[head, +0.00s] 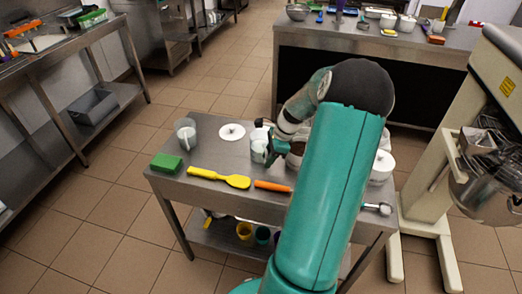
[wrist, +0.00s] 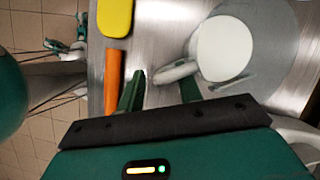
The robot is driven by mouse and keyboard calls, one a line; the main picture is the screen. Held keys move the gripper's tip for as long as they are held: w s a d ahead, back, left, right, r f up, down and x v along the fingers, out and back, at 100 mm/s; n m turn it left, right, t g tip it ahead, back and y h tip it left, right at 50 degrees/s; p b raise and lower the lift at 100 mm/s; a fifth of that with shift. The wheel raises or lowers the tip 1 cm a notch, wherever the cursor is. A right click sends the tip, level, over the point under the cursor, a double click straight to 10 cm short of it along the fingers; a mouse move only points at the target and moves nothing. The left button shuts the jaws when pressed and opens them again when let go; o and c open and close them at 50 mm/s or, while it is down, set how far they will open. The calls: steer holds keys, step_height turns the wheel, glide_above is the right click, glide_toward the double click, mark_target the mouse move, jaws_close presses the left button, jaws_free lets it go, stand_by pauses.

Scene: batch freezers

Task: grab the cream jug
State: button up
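The cream jug, clear with white contents, stands upright on the steel table (head: 205,200), left of my gripper in the head view (head: 258,147). In the wrist view I see the jug (wrist: 225,48) from above, with its pale handle (wrist: 177,72) pointing toward my gripper. My gripper (wrist: 160,88) is open, with its two green fingers apart on either side of the handle's end. In the head view my gripper (head: 273,150) is right beside the jug. I cannot tell whether a finger touches the handle.
A similar clear jug (head: 186,132) with white contents stands at the left, near a white round lid (head: 232,131). A green block (head: 166,165), yellow spatula (head: 220,178) and orange tool (head: 272,186) lie in front. A bowl with brown contents (head: 296,150) is close on the right.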

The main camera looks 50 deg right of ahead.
jaws_close()
steer(key=shift+w, duration=0.1)
steer(key=shift+r, duration=0.15)
stand_by(0.3)
steer(key=shift+r, duration=1.1)
steer(key=s+a+r, duration=0.8)
steer(key=s+r, duration=0.2)
steer(key=s, duration=0.1)
steer(key=shift+s+r, duration=0.25)
